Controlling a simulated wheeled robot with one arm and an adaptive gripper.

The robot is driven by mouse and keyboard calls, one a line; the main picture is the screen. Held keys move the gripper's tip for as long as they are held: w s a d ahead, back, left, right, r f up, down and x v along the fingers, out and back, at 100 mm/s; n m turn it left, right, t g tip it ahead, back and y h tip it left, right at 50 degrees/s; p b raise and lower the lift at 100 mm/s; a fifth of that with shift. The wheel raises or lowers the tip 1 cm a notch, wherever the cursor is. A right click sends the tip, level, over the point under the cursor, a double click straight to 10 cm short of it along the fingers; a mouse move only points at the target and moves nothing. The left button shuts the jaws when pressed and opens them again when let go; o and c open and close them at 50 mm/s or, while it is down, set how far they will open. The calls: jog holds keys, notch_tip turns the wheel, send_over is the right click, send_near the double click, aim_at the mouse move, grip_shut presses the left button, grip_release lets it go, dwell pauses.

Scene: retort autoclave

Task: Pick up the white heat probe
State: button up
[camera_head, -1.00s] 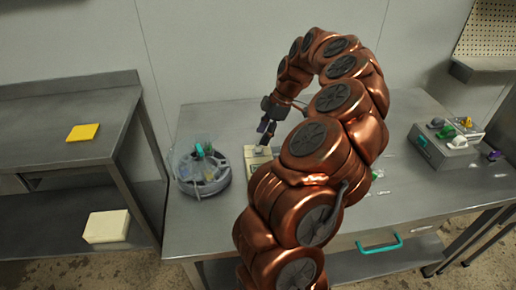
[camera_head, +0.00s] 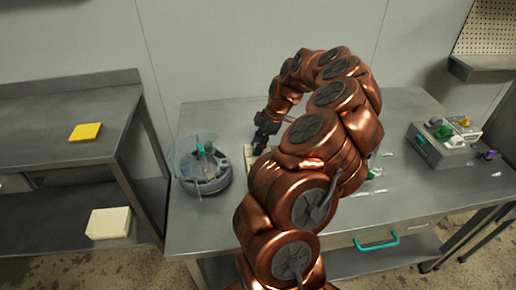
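I cannot single out the white heat probe for certain. A small white piece (camera_head: 457,141) sits among coloured pieces on the grey box (camera_head: 452,157) at the right of the table. My gripper (camera_head: 259,147) is at the table's left half, pointing down just above a pale cream block (camera_head: 248,160). My arm partly hides this block. The gripper is dark and small here, so its fingers and anything between them cannot be made out.
A round clear-walled divided container (camera_head: 203,185) with a teal piece stands left of my gripper. The steel table (camera_head: 200,225) has a drawer with a teal handle (camera_head: 377,244). A left bench (camera_head: 50,120) holds a yellow block (camera_head: 85,132). Small pale pieces lie right of my arm.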

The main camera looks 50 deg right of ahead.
grip_shut()
jog(key=shift+r, duration=0.1)
jog(key=shift+d+r+b, duration=0.1)
jog(key=shift+r+b, duration=0.75)
jog(key=shift+r, duration=0.7)
jog(key=shift+a+r, duration=0.1)
jog(key=shift+a, duration=0.15)
jog(key=s+a+b, duration=0.2)
jog(key=s+a, duration=0.1)
jog(key=a, duration=0.4)
jog(key=s+a+r+b, duration=0.1)
jog(key=s+a+b, duration=0.2)
jog(key=a, duration=0.4)
jog(key=shift+a+r, duration=0.15)
jog(key=shift+a, duration=0.1)
